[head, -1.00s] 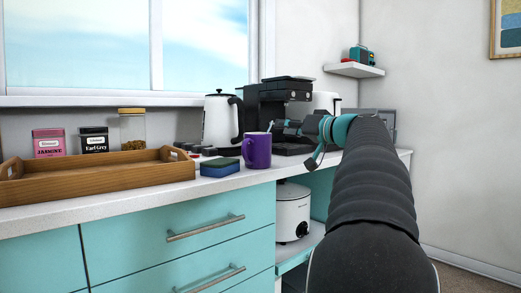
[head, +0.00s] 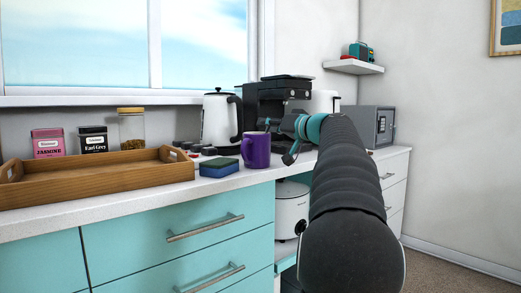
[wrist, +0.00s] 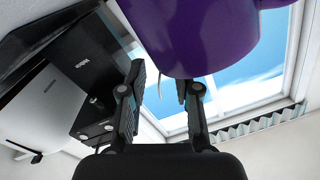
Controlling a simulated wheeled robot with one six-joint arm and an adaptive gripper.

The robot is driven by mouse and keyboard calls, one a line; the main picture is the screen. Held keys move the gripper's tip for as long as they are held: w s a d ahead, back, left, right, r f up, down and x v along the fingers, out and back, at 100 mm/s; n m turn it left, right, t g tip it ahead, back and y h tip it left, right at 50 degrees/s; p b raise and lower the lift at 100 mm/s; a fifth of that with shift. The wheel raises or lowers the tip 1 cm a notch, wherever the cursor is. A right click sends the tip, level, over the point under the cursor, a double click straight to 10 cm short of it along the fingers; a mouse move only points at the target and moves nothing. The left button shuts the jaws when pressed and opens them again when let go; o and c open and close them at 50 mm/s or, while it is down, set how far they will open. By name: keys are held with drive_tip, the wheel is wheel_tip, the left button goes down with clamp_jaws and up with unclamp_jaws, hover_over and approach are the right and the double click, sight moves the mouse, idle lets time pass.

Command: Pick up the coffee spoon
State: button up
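I cannot make out the coffee spoon clearly in either view. The purple mug (head: 256,151) stands on the counter near its front edge, left of my gripper (head: 274,131). In the wrist view the mug (wrist: 197,35) fills the top middle, just beyond the fingertips. My gripper (wrist: 163,82) is open there, its two dark fingers apart with nothing visible held between them. The mug's inside is hidden in both views.
A blue and green sponge (head: 219,167) lies left of the mug, beside a wooden tray (head: 100,184). A white kettle (head: 217,122) and a black coffee machine (head: 280,98) stand behind. A grey safe (head: 371,126) is at the right.

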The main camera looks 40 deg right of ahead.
clamp_jaws()
